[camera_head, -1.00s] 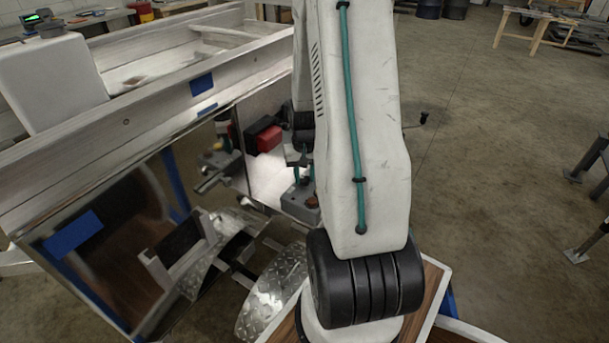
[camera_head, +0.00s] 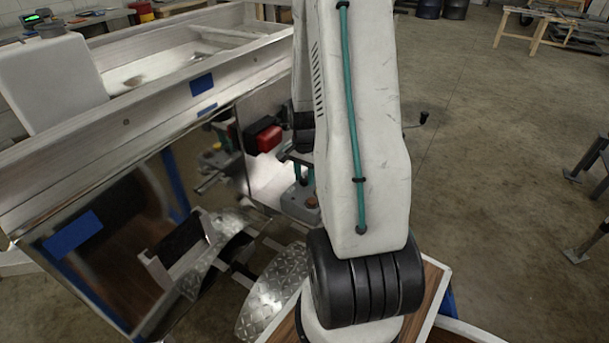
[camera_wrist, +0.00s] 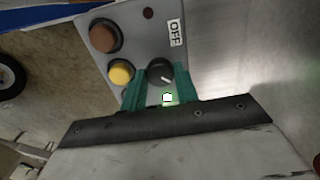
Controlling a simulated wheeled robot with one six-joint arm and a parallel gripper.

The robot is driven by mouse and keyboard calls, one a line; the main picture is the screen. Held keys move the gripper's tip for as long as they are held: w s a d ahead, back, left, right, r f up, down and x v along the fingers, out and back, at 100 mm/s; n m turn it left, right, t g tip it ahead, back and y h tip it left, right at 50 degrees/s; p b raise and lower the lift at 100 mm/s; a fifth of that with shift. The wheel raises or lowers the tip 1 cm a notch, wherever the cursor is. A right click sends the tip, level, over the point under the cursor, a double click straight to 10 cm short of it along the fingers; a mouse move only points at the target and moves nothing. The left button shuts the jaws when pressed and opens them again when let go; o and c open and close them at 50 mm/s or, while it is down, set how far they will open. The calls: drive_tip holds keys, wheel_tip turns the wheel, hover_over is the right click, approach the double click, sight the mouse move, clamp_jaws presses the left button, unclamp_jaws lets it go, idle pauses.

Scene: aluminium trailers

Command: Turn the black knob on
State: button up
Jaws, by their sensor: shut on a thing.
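The black knob (camera_wrist: 160,71) is on a grey control box (camera_wrist: 100,66) in the wrist view. A short white mark on the knob slants toward the lower right. An "OFF" label (camera_wrist: 176,32) is above it, and a bright spot with a green glow (camera_wrist: 168,98) is below it. My gripper (camera_wrist: 158,80) has its two teal fingers on either side of the knob, shut on it. In the head view the box (camera_head: 298,206) is partly hidden by my arm, and the knob cannot be made out.
A brown button (camera_wrist: 105,37), a yellow button (camera_wrist: 121,73) and a dark red lamp (camera_wrist: 148,13) share the panel. In the head view, a red block (camera_head: 268,138) sits behind the box beside the shiny trailer (camera_head: 150,120). Open floor (camera_head: 470,180) lies to the right.

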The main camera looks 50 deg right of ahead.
sight(304, 179)
idle(0.4)
drive_tip(key=o, duration=1)
drive_tip(key=shift+c, duration=0.2)
drive_tip(key=shift+r, duration=0.15)
wheel_tip(304, 179, up, 8)
drive_tip(key=shift+f, duration=0.25)
drive_tip(key=shift+a, duration=0.1)
